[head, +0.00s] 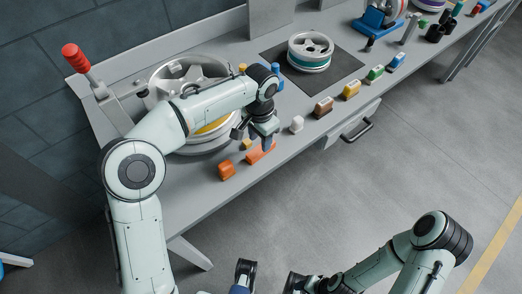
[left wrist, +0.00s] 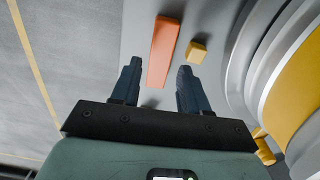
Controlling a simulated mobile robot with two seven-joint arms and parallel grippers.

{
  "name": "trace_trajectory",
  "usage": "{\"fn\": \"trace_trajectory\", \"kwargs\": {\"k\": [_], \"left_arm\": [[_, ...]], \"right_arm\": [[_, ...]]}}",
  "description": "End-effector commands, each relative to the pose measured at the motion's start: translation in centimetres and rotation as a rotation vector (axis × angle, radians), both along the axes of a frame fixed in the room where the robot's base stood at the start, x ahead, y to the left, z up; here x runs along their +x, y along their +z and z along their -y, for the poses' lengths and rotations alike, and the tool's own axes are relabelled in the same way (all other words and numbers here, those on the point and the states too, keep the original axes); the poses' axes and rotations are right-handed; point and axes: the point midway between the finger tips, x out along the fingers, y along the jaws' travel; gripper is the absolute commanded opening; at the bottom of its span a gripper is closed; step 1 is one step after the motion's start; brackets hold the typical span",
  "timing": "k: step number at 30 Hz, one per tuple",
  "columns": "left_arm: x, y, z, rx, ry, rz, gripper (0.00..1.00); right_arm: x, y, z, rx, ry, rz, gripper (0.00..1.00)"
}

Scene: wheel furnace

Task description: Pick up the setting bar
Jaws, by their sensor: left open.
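The setting bar appears to be the long orange bar (head: 258,154) lying on the workbench near its front edge, below the wheel. In the left wrist view the orange bar (left wrist: 164,45) lies ahead, its near end showing between the fingertips. My left gripper (head: 262,138) points down over the bar and hides part of it. Its two dark fingers (left wrist: 159,68) are apart, with nothing held. Whether they touch the bar is unclear. My right gripper (head: 295,283) is low at the picture's bottom edge, away from the bench and partly cut off.
A small yellow block (left wrist: 197,51) sits beside the bar. A large wheel (head: 190,75) stands close behind. An orange block (head: 226,169), a white block (head: 296,124) and a brown block (head: 323,107) line the front edge. A red-knobbed lever (head: 76,58) rises at left.

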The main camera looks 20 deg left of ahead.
Motion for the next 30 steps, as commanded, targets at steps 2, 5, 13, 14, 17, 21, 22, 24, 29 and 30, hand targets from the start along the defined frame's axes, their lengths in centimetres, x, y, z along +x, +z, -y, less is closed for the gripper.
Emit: {"fn": "trace_trajectory", "kwargs": {"k": [2, 5, 13, 14, 17, 21, 22, 24, 29, 30], "left_arm": [[0.0, -0.4, 0.0, 0.001, 0.000, -0.001, 0.45], [0.1, -1.2, 0.0, 0.000, 0.000, -0.001, 0.45], [0.3, -5.1, 0.1, -0.001, 0.000, -0.003, 0.45], [0.3, -5.3, 0.1, -0.001, -0.001, -0.002, 0.45], [0.3, -5.4, 0.1, -0.001, -0.001, 0.001, 0.45], [0.3, -5.4, 0.1, -0.001, -0.001, 0.001, 0.41], [0.3, -5.3, 0.1, -0.001, -0.001, 0.001, 0.32], [0.3, -5.3, 0.1, -0.001, -0.001, 0.001, 0.09], [0.3, -5.3, 0.1, -0.002, -0.001, 0.001, 0.00], [0.3, -5.3, 0.1, -0.001, -0.001, 0.000, 0.00]], "right_arm": [[0.0, 0.0, 0.0, 0.000, 0.000, 0.001, 0.52], [0.1, -0.2, 0.0, 0.000, 0.000, 0.003, 0.52], [0.3, -0.7, 0.0, -0.002, -0.003, 0.013, 0.52], [0.3, -0.8, 0.0, -0.002, -0.002, 0.014, 0.52], [0.4, -0.7, 0.0, -0.002, -0.002, 0.014, 0.52], [0.4, -0.7, 0.0, -0.002, -0.002, 0.014, 0.52], [0.4, -0.7, 0.0, -0.002, -0.002, 0.014, 0.52], [0.4, -0.7, 0.0, -0.002, -0.002, 0.013, 0.52], [0.3, -0.7, 0.0, -0.002, -0.002, 0.013, 0.52], [0.3, -0.7, 0.0, -0.002, -0.002, 0.013, 0.52]]}}
